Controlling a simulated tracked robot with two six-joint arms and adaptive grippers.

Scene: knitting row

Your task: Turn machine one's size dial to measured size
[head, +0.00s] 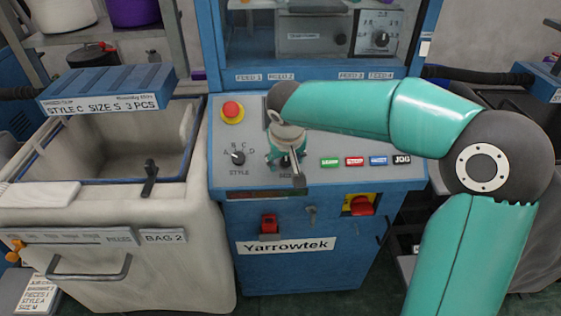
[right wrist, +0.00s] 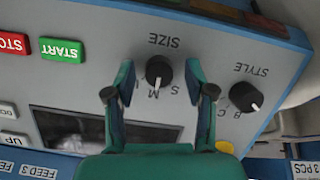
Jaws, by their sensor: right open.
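The size dial (right wrist: 160,70) is a black round knob with a white pointer on machine one's grey sloped panel. In the right wrist view its pointer is toward the M mark. My right gripper (right wrist: 159,94) is open, with one finger on each side of the dial; I cannot tell whether either touches it. In the head view the right gripper (head: 286,163) is over the panel and mostly hides the dial. The style dial (head: 238,157) is just left of it; it also shows in the right wrist view (right wrist: 246,97). My left gripper is not in view.
A red stop button (head: 232,111) is at the panel's upper left. Coloured buttons, including a green START (head: 330,162), are to the right of the gripper. A bin (head: 120,215) stands at left, with a blue box (head: 107,89) marked "STYLE C SIZE S 3 PCS" above.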

